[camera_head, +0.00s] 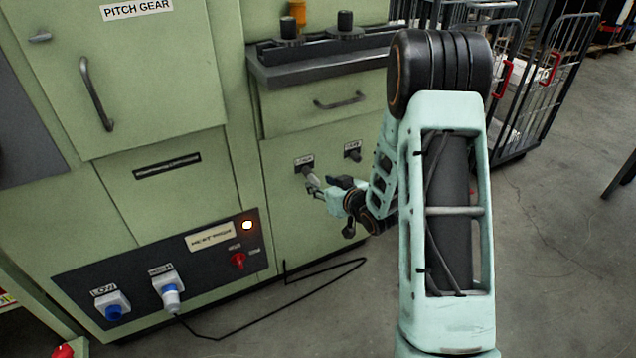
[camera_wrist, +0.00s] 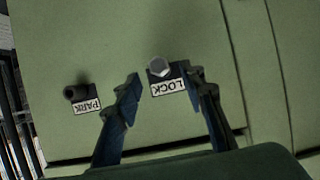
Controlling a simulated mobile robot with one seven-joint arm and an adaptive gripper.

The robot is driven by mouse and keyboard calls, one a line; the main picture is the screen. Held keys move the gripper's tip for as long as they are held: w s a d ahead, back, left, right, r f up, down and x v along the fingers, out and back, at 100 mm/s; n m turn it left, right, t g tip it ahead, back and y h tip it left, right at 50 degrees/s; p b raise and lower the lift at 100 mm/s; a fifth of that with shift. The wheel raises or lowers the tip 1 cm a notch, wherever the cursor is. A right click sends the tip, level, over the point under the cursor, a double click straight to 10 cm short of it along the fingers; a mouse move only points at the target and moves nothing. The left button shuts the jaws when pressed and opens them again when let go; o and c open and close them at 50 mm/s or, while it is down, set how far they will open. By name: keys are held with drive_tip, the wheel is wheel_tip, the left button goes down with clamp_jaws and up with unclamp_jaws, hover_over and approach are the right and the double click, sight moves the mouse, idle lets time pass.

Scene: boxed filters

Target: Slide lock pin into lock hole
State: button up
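The LOCK label (camera_head: 304,161) and the PARK label (camera_head: 352,145) sit on the green cabinet front, each with a dark socket below it in the head view. A pale grey pin (camera_head: 313,182) extends from the LOCK socket toward my gripper (camera_head: 325,191). In the wrist view the pin's silver, faceted end (camera_wrist: 159,67) covers the LOCK socket; how deep it sits cannot be told. My gripper (camera_wrist: 163,88) is open, its fingers on either side of the LOCK label, with gaps to the pin. The PARK socket (camera_wrist: 75,92) is dark, left of the fingers.
A drawer with a handle (camera_head: 340,101) is above the sockets. A black cable (camera_head: 290,282) lies on the floor.

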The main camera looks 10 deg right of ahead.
drive_tip(key=v, duration=0.9)
drive_tip(key=shift+s, duration=0.15)
drive_tip(key=shift+r, duration=0.1)
